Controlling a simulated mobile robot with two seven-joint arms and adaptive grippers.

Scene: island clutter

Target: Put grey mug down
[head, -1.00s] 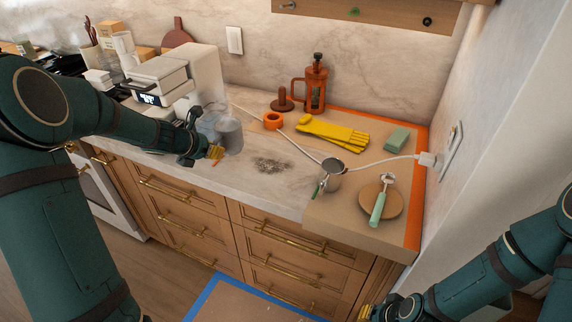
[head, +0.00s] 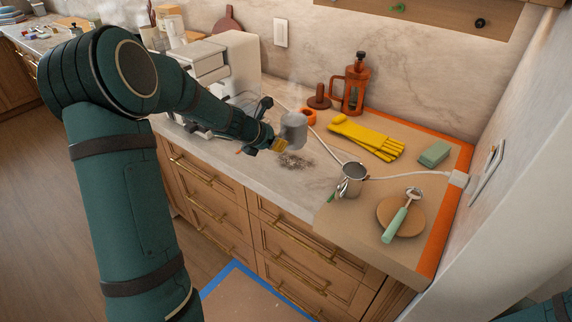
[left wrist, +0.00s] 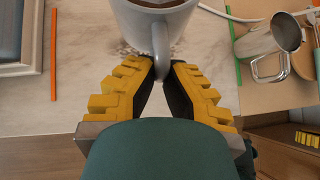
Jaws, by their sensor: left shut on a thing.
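The grey mug (head: 293,130) is at my left gripper (head: 278,144) over the counter, with faint steam above it. In the left wrist view, the mug (left wrist: 140,22) is upright with brown liquid at its rim. My left gripper (left wrist: 163,78) is shut on the mug's handle, its yellow-padded fingers on either side. I cannot tell whether the mug's base touches the counter. My right gripper is out of view.
Dark grounds (head: 296,161) lie on the counter near the mug. An orange ring (head: 309,117) and white cable (head: 330,153) are close by. A steel pitcher (head: 352,180) stands to the right; the coffee machine (head: 232,62) is behind left. Some bare marble (head: 300,191) shows in front.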

